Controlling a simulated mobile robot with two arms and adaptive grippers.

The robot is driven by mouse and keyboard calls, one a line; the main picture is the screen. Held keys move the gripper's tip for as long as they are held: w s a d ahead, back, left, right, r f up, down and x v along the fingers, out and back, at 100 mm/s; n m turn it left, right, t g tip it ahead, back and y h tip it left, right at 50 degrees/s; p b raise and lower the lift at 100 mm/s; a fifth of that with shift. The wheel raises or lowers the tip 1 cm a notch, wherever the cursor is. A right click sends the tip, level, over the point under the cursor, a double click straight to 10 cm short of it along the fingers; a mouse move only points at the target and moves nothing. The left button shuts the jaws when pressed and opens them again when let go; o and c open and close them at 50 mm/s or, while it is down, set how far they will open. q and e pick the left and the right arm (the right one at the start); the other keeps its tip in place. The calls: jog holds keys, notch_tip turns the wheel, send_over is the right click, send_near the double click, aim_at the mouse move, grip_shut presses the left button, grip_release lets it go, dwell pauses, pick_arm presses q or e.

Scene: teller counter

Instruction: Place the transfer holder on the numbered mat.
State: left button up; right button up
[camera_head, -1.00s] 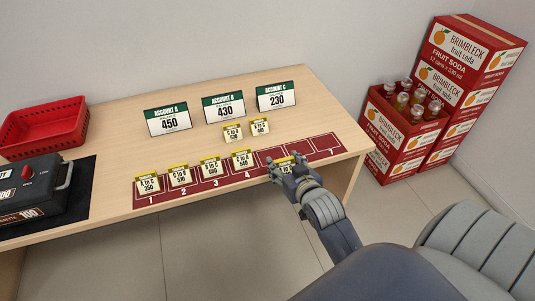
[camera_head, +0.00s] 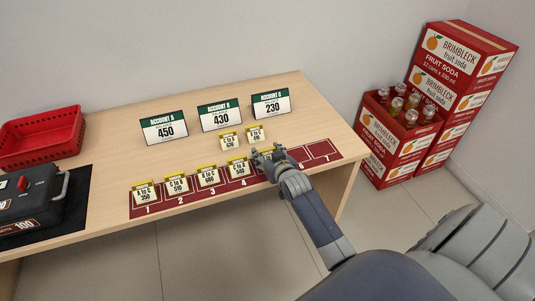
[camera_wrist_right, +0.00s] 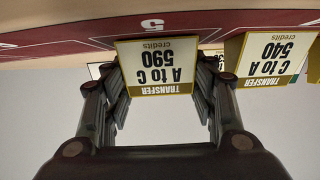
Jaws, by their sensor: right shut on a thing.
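My right gripper (camera_head: 267,152) is over the right part of the red numbered mat (camera_head: 320,150), around slot 5. It is shut on a transfer holder reading "A to C 590" (camera_wrist_right: 155,68), which shows upside down between the fingers in the right wrist view. In the head view the hand mostly hides this holder. The mat's printed 5 (camera_wrist_right: 152,25) shows just beyond the holder; I cannot tell if the holder touches the mat. The "C to A 540" holder (camera_head: 237,168) stands on slot 4, and it shows beside my gripper in the wrist view (camera_wrist_right: 268,55). My left gripper is out of view.
Holders stand on slots 1 (camera_head: 145,193), 2 (camera_head: 177,184) and 3 (camera_head: 207,176). Slots 6 and 7 look bare. Two more holders (camera_head: 229,140) (camera_head: 255,133) stand behind the mat, before the account signs (camera_head: 221,115). A red basket (camera_head: 42,138) and a dark box (camera_head: 30,205) are left.

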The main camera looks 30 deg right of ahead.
jog(key=shift+f, duration=0.1)
jog(key=o, duration=1.1)
